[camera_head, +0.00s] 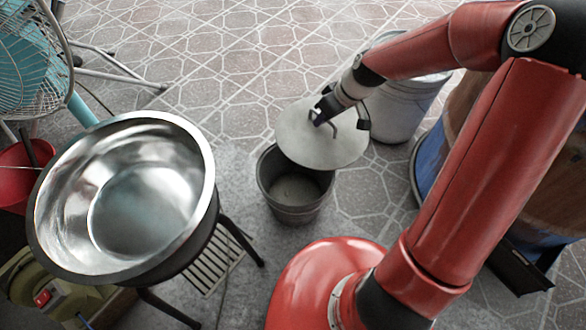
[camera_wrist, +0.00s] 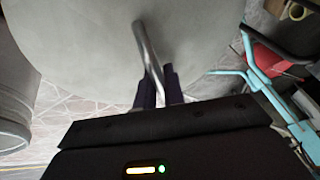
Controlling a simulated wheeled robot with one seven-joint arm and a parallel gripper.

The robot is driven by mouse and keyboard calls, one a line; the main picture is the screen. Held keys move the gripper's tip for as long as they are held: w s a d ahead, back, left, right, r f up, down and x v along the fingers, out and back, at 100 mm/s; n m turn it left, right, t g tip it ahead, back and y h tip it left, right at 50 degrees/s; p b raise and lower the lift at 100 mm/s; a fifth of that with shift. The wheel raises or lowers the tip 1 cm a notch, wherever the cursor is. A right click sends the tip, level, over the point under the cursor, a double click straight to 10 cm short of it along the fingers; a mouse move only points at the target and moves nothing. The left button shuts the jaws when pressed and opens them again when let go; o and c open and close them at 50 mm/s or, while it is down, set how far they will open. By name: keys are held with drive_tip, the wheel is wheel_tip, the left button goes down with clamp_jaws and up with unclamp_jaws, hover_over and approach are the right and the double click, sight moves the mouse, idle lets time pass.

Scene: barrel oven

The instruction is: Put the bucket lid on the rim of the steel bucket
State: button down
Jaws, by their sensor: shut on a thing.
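The bucket lid (camera_head: 302,148) is a round, flat, light grey disc with a thin bent handle. My gripper (camera_head: 326,112) is shut on that handle. In the wrist view the lid (camera_wrist: 80,45) fills the upper part, and the handle (camera_wrist: 147,45) runs between the fingers of my gripper (camera_wrist: 158,88). The steel bucket (camera_head: 290,213), dark grey, stands upright and open on the floor. In the head view the lid overlaps the far right part of its rim, offset from the opening. The near left part of the opening shows. The exact gap between them cannot be told.
A larger light grey bucket (camera_head: 400,108) stands right behind the lid. A wide shiny steel bowl (camera_head: 70,205) on a dark stand is at left. A fan (camera_head: 25,65) and red bucket (camera_head: 14,180) are far left. Tiled floor (camera_head: 230,60) behind is clear.

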drive_tip(key=s+a+r+n+g, duration=0.1)
drive_tip(key=a+n, duration=0.1)
drive_tip(key=s+a+r+n+g, duration=0.1)
drive_tip(key=a+r+n, duration=0.1)
drive_tip(key=n, duration=0.1)
drive_tip(key=s+a+r+n+g, duration=0.1)
drive_tip(key=a+n, duration=0.1)
drive_tip(key=a, duration=0.1)
drive_tip(key=shift+r, duration=0.35)
wheel_tip(320, 180, down, 20)
drive_tip(key=b, duration=0.3)
drive_tip(key=shift+r+n, duration=0.25)
drive_tip(key=shift+n, duration=0.15)
drive_tip(key=shift+a+b, duration=0.1)
drive_tip(key=shift+b, duration=0.2)
drive_tip(key=c, duration=1.5)
unclamp_jaws()
drive_tip(key=shift+f, duration=0.1)
